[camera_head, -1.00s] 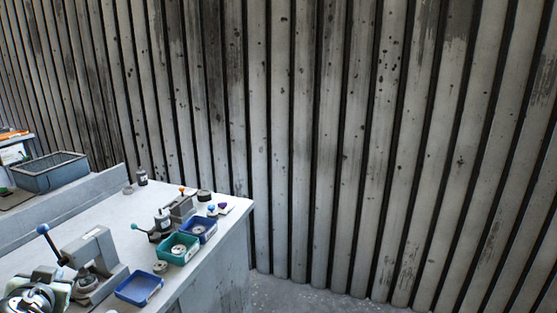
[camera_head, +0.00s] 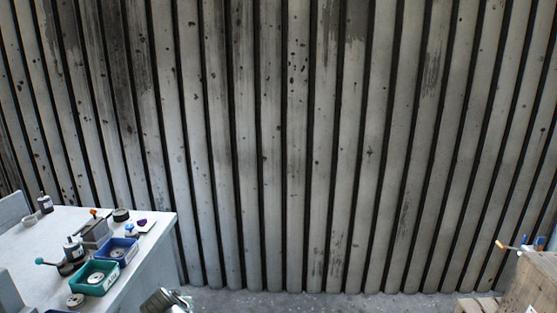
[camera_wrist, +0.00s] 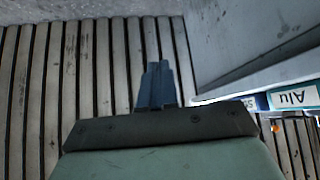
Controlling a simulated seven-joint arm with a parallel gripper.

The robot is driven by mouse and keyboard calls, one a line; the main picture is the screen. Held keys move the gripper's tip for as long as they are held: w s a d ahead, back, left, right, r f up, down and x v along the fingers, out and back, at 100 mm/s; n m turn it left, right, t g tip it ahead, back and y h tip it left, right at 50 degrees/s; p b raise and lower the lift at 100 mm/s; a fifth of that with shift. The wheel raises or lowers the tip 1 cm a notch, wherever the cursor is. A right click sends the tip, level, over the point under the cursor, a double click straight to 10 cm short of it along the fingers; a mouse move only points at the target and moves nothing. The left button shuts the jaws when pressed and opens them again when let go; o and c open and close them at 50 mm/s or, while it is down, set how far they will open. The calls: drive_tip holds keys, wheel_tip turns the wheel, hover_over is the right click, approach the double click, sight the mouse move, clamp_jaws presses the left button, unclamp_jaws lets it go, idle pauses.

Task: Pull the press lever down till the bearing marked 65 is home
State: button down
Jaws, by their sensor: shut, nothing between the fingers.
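Only a grey block at the left edge of the head view shows, which looks like part of the press (camera_head: 8,294). Its blue-knobbed lever is out of view. I cannot find a marking of 65. Ring-shaped parts, possibly bearings, lie in a green tray (camera_head: 76,284) and on the bench beside it, but no number is readable. My gripper (camera_wrist: 157,72) shows in the wrist view, its blue-grey fingers shut together with nothing between them. It is not touching anything that I can see, and the press lever is not in that view.
A blue tray (camera_head: 130,259) and a small device with a teal-knobbed handle (camera_head: 57,264) sit on the white bench (camera_head: 150,262). A wooden crate (camera_head: 532,290) stands at far right. The wrist view shows a ledge with a bin labelled Alu (camera_wrist: 291,97). The ribbed wall fills the background.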

drive_tip(key=w+d+f+g+h, duration=0.15)
drive_tip(key=d+f, duration=0.25)
drive_tip(key=d, duration=0.5)
drive_tip(key=w+d+f+m+g, duration=0.1)
drive_tip(key=w+d+f, duration=0.1)
drive_tip(key=d+f, duration=0.45)
drive_tip(key=w+d+f+g+h, duration=0.1)
drive_tip(key=w+d+f, duration=0.15)
drive_tip(key=d, duration=0.75)
drive_tip(key=s+d+f+m+g, duration=0.1)
drive_tip(key=s+d+f, duration=0.25)
drive_tip(key=d, duration=0.45)
drive_tip(key=s+d+f+g, duration=0.2)
drive_tip(key=d+f, duration=0.2)
drive_tip(key=d, duration=0.3)
drive_tip(key=s+d+f+m+g, duration=0.1)
drive_tip(key=s+d+f, duration=0.15)
drive_tip(key=d, duration=0.55)
drive_tip(key=s+f+g, duration=0.3)
drive_tip(key=s+f, duration=0.7)
drive_tip(key=s, duration=0.4)
drive_tip(key=s+f+g, duration=0.4)
drive_tip(key=s+f, duration=0.7)
drive_tip(key=s, duration=0.4)
drive_tip(key=shift+s+a, duration=0.15)
drive_tip(key=shift+s, duration=0.1)
drive_tip(key=shift+y, duration=0.25)
